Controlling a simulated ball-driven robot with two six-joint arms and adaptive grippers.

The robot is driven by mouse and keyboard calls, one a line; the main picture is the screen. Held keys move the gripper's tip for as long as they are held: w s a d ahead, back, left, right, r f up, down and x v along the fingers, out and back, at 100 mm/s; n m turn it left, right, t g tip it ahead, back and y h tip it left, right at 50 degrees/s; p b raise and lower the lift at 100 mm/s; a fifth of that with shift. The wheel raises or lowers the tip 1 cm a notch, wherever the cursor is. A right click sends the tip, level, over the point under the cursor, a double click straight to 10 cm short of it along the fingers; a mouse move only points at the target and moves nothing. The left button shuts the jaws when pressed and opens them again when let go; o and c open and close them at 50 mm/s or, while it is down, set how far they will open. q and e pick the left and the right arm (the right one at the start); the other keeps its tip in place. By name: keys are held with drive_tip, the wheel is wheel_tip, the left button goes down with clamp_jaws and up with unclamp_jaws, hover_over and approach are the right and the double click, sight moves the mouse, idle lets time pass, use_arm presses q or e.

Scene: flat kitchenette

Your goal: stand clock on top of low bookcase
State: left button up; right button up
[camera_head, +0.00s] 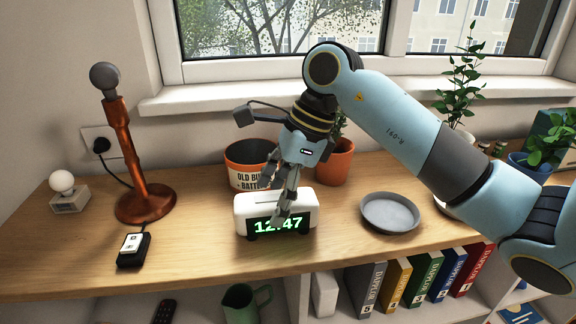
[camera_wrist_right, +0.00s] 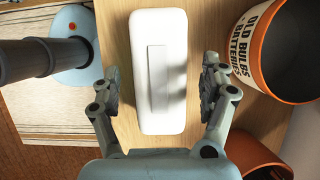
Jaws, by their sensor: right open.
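The clock (camera_head: 300,205) is a white rounded box with a green digital display reading 12:47. It stands upright on the wooden top of the low bookcase (camera_head: 190,250), close to its front edge. My right gripper (camera_head: 280,205) comes down over the clock and is open, one finger hiding part of the display. In the right wrist view the clock's white top (camera_wrist_right: 157,110) lies between the two spread fingers of the gripper (camera_wrist_right: 160,88), with a gap on each side. My left gripper is not in view.
An "old bulbs + batteries" pot (camera_head: 245,165) and an orange plant pot (camera_head: 336,165) stand close behind the clock. A grey dish (camera_head: 390,212) is to its right. A copper lamp (camera_head: 135,170) and a small black device (camera_head: 133,248) are to its left.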

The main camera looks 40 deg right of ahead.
drive_tip(key=v, duration=0.8)
